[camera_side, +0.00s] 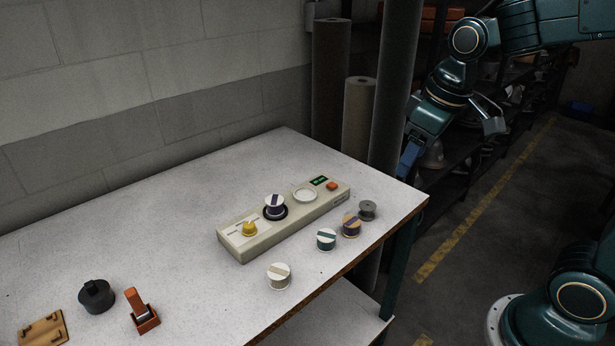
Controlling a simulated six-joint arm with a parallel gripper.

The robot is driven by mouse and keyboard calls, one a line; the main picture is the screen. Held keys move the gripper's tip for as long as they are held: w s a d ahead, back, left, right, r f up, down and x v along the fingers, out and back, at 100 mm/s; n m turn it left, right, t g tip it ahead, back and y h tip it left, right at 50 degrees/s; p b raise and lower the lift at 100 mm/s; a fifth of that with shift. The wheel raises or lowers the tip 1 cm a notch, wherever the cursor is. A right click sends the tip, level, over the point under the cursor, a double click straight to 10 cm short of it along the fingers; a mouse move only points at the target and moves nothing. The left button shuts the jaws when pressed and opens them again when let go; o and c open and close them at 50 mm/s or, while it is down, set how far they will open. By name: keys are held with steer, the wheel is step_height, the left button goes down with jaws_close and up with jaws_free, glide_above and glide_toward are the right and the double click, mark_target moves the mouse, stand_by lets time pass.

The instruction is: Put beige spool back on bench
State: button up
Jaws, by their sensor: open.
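A white spool with a beige stripe (279,276) stands upright on the bench (190,220), in front of the pale machine (262,240) and apart from it. It looks like the beige spool. A white spool with a dark purple stripe (275,202) sits on the machine's dark round seat. The machine's other round pad (305,195) is bare. My gripper (406,163) is raised beyond the bench's right corner, away from all the spools. It is open, with nothing seen in it; its fingers show nearly edge-on.
A teal-striped spool (326,239), an orange and purple spool (351,225) and a grey spool (368,210) stand near the front edge. A black pot (96,296), orange block (142,312) and wooden plate (43,331) lie left. The middle-left bench is clear.

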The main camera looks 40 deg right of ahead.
steer(key=s+a+r+m+t, duration=0.1)
steer(key=s+m+t, duration=0.1)
steer(key=s, duration=1)
steer(key=shift+w+r, duration=0.1)
stand_by(0.9)
